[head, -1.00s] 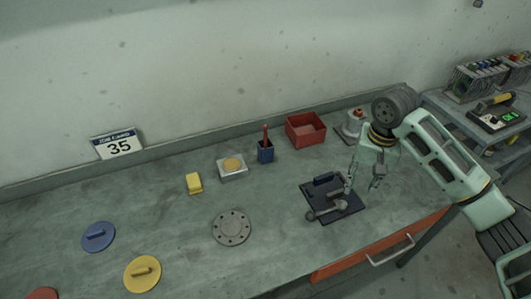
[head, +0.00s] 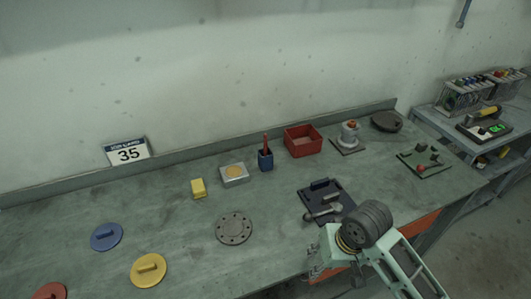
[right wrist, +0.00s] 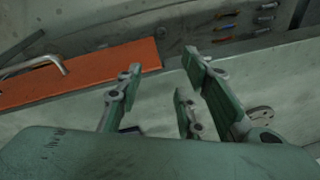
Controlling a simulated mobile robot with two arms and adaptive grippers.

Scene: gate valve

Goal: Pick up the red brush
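The red brush (head: 265,140) stands upright in a small blue cup (head: 266,160) at the back of the bench. Only its red upper part shows; its lower end is hidden in the cup. My right gripper (head: 318,270) is at the bench's front edge, well in front of and to the right of the cup, touching neither. The right wrist view shows the gripper's fingers (right wrist: 165,75) spread apart with nothing between them. My left gripper is in no view.
A red bin (head: 304,151) stands right of the cup, and a silver block with a tan top (head: 234,182) stands left. A black mat with tools (head: 345,207) lies between my right gripper and the bin. A round grey flange (head: 234,227) lies mid-bench. An orange drawer front (right wrist: 110,70) shows below the bench.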

